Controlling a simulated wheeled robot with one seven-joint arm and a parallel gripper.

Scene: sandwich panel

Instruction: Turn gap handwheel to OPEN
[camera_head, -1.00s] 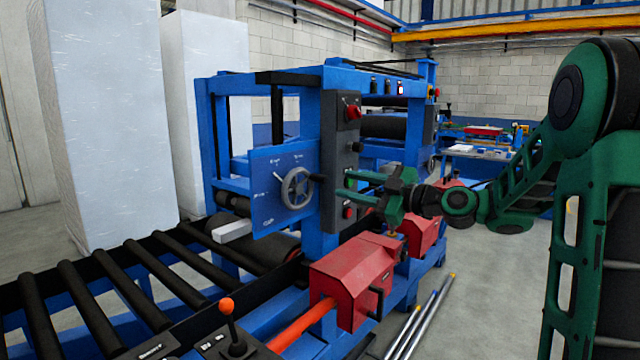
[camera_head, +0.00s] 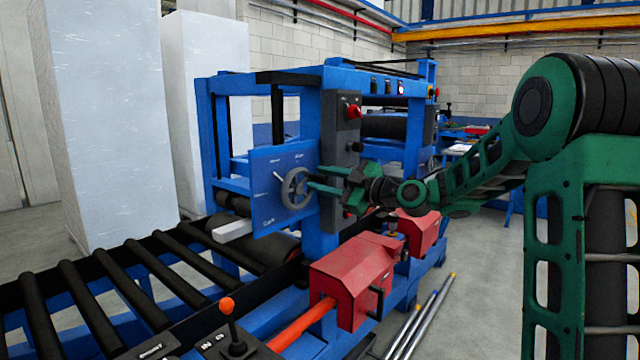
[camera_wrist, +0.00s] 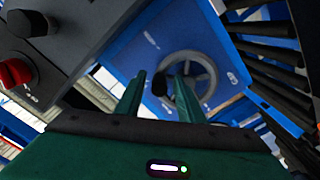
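The grey spoked handwheel (camera_head: 287,188) sits on a blue panel (camera_head: 262,205) with small white markings too blurred to read. It also shows in the wrist view (camera_wrist: 212,78), past the fingers. Its dark handle knob (camera_wrist: 160,83) sticks out towards me and appears between my two fingertips there. My green gripper (camera_head: 314,178) is open, at the right side of the wheel, fingers pointing left at it. In the wrist view the gripper (camera_wrist: 160,78) shows a clear gap between its fingers. I cannot tell whether either finger touches the knob.
A dark control box (camera_head: 342,150) with a red button (camera_head: 353,111) stands close right of the wheel, near my fingers. Red housings (camera_head: 352,278) lie below my arm. A roller conveyor (camera_head: 95,300) runs at left. Open floor lies at right.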

